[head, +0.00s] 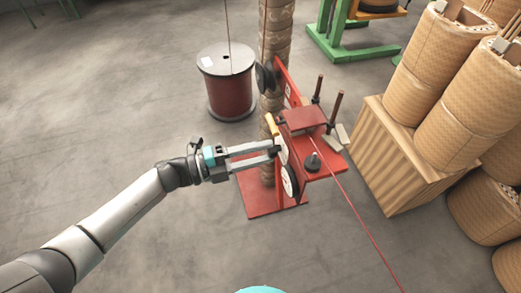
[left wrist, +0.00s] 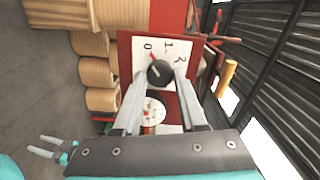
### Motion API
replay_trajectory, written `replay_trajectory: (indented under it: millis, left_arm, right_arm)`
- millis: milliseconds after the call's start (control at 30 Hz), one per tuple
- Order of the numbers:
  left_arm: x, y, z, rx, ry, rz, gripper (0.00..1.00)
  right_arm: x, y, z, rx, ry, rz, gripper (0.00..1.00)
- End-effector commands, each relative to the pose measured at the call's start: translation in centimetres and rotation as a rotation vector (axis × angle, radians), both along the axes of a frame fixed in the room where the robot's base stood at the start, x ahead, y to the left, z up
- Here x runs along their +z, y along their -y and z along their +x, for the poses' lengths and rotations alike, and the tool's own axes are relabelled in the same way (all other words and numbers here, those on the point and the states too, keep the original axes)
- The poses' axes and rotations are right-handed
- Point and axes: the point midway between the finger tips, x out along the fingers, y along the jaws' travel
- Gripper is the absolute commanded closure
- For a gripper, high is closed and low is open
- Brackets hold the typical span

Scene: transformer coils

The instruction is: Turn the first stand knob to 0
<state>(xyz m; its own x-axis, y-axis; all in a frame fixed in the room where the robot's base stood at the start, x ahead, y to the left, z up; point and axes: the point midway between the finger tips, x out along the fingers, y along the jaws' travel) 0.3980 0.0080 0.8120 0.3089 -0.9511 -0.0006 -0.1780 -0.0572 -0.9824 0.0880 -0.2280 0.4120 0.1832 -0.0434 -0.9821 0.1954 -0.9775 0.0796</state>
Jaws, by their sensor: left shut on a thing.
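The red stand (head: 305,120) is right of centre in the head view, with white dials on its side facing my left arm. In the left wrist view, a black knob (left wrist: 160,72) sits on a white dial (left wrist: 150,62) marked 0, 1 and 2. A red mark at the knob's edge points up-left, towards the 0. My left gripper (head: 278,150) is shut on this knob, one finger on each side. A second dial (left wrist: 154,112) shows between the fingers, partly hidden. My right gripper (left wrist: 42,147) shows small in the left wrist view, its fingers apart and empty.
A dark red wire drum (head: 228,90) stands behind the stand. A wrapped column (head: 275,45) rises beside it. Large tan coils (head: 440,75) and a wooden crate (head: 385,165) fill the right. A red wire runs to the lower right. The floor at left is clear.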

Motion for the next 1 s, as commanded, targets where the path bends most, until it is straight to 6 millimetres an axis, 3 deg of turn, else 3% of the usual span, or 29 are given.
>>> replay_trajectory:
  millis: [267, 300, 533, 833, 1000]
  left_arm:
    - [0.0, 0.0, 0.0, 0.0, -0.005, -0.002, 1.0]
    - [0.0, 0.0, 0.0, 0.0, -0.005, -0.002, 0.56]
    - [0.0, 0.0, 0.0, 0.0, -0.003, -0.001, 0.3]
    - [0.0, -0.2, -0.1, 0.001, -0.002, 0.0, 0.29]
    - [-0.1, -2.2, -0.7, 0.002, -0.005, 0.002, 0.29]
  right_arm:
    - [0.0, 0.0, 0.0, 0.0, -0.001, 0.0, 0.5]
    - [0.0, 0.0, 0.0, 0.0, -0.001, 0.0, 0.5]
    - [0.0, 0.0, 0.0, 0.0, -0.001, 0.001, 0.5]
    - [0.0, -0.1, -0.1, 0.0, -0.001, 0.001, 0.5]
    - [0.2, -0.1, -0.1, 0.0, -0.001, 0.001, 0.5]
